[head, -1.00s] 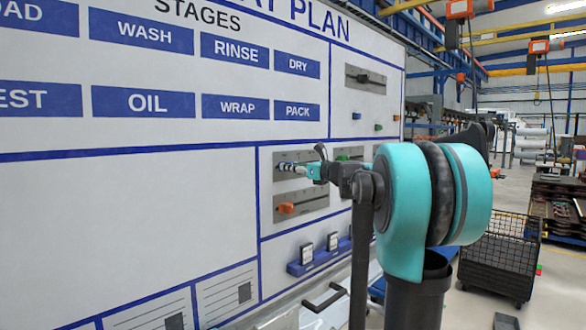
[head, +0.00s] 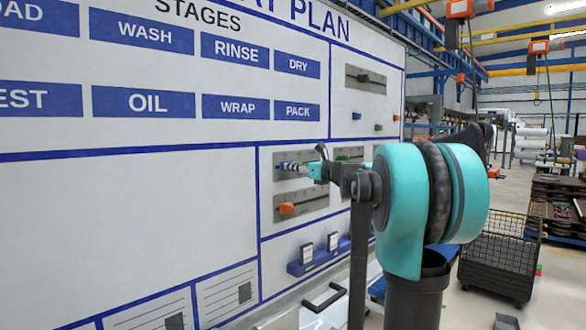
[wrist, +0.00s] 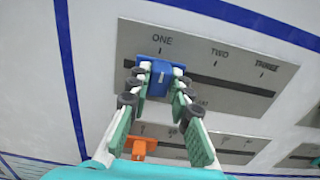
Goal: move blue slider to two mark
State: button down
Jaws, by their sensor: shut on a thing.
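The blue slider (wrist: 157,78) sits on the upper slotted plate (wrist: 225,68) in the wrist view, just below the ONE mark (wrist: 162,40). The TWO mark (wrist: 219,53) is to its right, with THREE farther right. My gripper (wrist: 158,88) has its fingers on both sides of the blue slider and is shut on it. In the head view my gripper (head: 312,170) reaches the upper left plate on the board. The slider is mostly hidden there by the fingers.
An orange slider (wrist: 139,147) sits on the plate below, close under my fingers. A second plate with a green slider (head: 342,158) is to the right, partly behind my arm. A blue holder (head: 306,265) with small items is mounted lower on the board.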

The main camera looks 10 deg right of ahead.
jog(key=w+d, duration=0.4)
jog(key=d, duration=0.1)
jog(key=shift+d, duration=0.3)
jog(key=c, duration=1.4)
grip_release()
jog(key=shift+o, duration=0.2)
jog(key=shift+d, duration=0.1)
jog(key=v, duration=1.1)
jog(key=shift+s+d, duration=0.2)
jog(key=shift+s, duration=0.15)
